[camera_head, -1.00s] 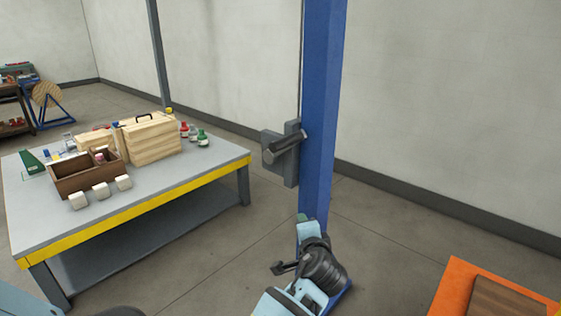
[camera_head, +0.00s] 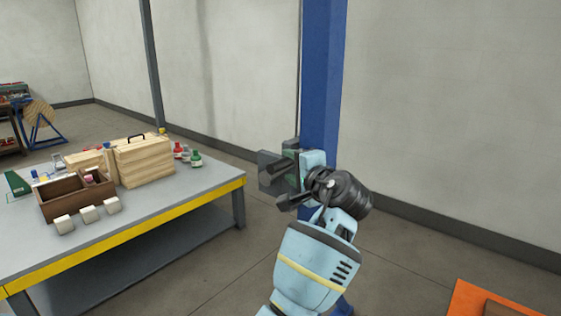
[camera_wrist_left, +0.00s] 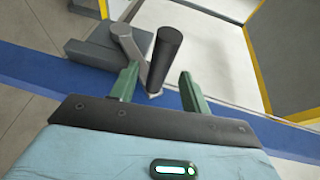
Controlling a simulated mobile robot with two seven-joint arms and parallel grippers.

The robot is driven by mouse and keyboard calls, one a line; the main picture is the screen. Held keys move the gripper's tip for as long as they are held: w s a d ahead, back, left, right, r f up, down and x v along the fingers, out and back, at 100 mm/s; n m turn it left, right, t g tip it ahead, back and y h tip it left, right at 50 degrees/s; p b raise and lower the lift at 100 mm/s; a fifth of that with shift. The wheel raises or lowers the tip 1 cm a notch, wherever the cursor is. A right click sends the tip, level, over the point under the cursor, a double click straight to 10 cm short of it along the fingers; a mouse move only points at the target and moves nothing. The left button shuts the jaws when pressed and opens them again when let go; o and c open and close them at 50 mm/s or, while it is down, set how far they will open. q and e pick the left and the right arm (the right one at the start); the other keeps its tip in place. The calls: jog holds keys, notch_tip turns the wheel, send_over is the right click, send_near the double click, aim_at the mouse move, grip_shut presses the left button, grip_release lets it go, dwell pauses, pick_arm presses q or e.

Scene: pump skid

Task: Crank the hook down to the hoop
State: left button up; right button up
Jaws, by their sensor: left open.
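A grey winch box (camera_head: 270,168) is mounted on the blue post (camera_head: 322,75); it also shows in the left wrist view (camera_wrist_left: 92,52). Its crank has a grey arm (camera_wrist_left: 128,42) and a black cylindrical handle (camera_wrist_left: 166,48). My left gripper (camera_head: 291,168) is at the winch, beside the post, partly covering the crank in the head view. In the left wrist view its green fingers are open, and the handle's lower end lies between their tips, with a gap on the right. I cannot tell whether the left finger touches it. The hook, the hoop and my right gripper are not visible.
A thin cable (camera_head: 299,70) runs up beside the post. A workbench (camera_head: 150,205) with a yellow edge stands left, carrying a wooden toolbox (camera_head: 146,160), an open brown box and white blocks. An orange surface (camera_head: 468,300) is at lower right. Open floor lies between.

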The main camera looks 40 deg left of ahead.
pick_arm(q)
jog(key=shift+x, duration=3.05)
grip_shut()
